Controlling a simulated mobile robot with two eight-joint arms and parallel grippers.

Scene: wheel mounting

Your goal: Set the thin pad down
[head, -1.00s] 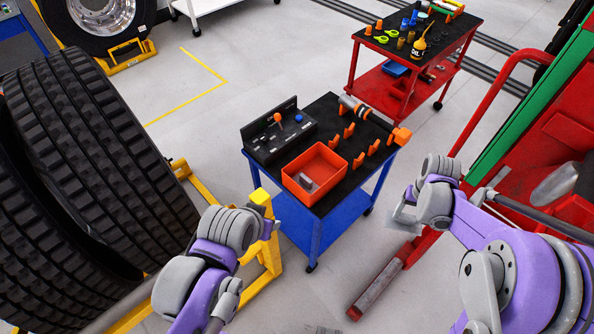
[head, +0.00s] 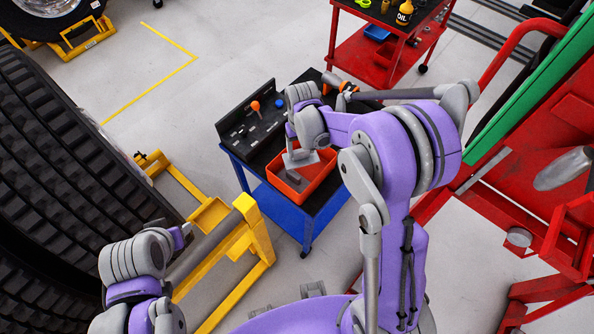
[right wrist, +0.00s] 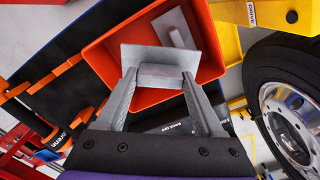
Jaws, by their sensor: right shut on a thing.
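The thin pad (right wrist: 160,58) is a flat grey plate. My right gripper (right wrist: 160,78) is shut on it, one finger on each side. In the head view the pad (head: 301,159) is over the open orange bin (head: 318,184) on the blue cart. The bin also shows in the right wrist view (right wrist: 112,72), below the pad; I cannot tell how big the gap is.
The blue cart's black top (head: 272,146) carries a tool holder (head: 252,112) and orange items. A yellow stand (head: 250,230) and large tyres (head: 60,170) stand to the left. A red cart (head: 375,58) is behind, and red equipment (head: 545,110) is on the right.

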